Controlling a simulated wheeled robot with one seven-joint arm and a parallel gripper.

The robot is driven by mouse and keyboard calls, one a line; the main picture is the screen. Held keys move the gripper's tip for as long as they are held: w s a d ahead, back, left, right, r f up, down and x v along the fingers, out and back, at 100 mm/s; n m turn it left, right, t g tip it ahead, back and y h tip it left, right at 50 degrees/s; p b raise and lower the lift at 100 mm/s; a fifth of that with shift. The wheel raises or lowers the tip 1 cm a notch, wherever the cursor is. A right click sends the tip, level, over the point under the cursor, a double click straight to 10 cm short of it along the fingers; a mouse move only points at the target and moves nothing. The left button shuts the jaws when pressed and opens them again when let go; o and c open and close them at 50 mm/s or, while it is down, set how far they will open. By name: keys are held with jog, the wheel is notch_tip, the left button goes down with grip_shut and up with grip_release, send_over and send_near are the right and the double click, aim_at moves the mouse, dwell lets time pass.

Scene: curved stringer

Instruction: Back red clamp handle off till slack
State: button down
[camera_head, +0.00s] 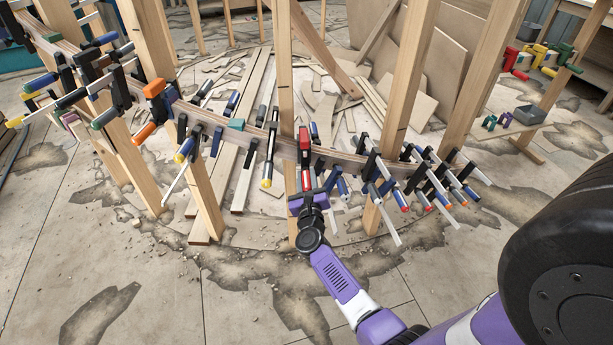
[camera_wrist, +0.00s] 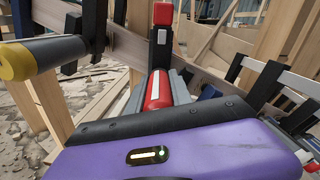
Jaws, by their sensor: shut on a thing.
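The red clamp sits on the curved wooden stringer (camera_head: 340,159), near an upright post. Its red head (camera_head: 304,139) shows above the stringer and its red handle (camera_head: 306,180) below. In the wrist view the red handle (camera_wrist: 158,90) points toward the camera, with a white stripe along it. The clamp's red top (camera_wrist: 163,14) and dark bar stand behind it. My gripper (camera_head: 306,190) reaches the handle from the front. In the wrist view my gripper (camera_wrist: 160,95) has grey fingers on both sides of the handle, shut on it. The clamp's screw and far jaw are mostly hidden.
Other clamps crowd both sides, including a yellow-ended one (camera_wrist: 18,62) close at left and blue-handled ones (camera_head: 338,184) at right. Wooden posts (camera_head: 408,75) stand along the stringer. Wood scraps lie on the floor behind.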

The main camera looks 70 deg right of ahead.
jog(key=n+p, duration=0.1)
jog(key=n, duration=0.3)
jog(key=shift+r+n, duration=0.1)
jog(key=shift+n, duration=0.3)
jog(key=n+p, duration=0.1)
jog(key=n, duration=0.2)
jog(key=shift+n+p, duration=0.3)
jog(key=shift+p, duration=0.05)
jog(key=n+p, duration=0.1)
jog(key=n, duration=0.3)
jog(key=shift+r+p, duration=0.15)
jog(key=shift+p, duration=0.2)
jog(key=n+p, duration=0.1)
jog(key=n, duration=0.3)
jog(key=n+p, duration=0.2)
jog(key=n, duration=0.4)
jog(key=shift+p, duration=0.3)
jog(key=n+p, duration=0.1)
jog(key=n, duration=0.3)
jog(key=shift+n+p, duration=0.4)
jog(key=shift+n, duration=1.2)
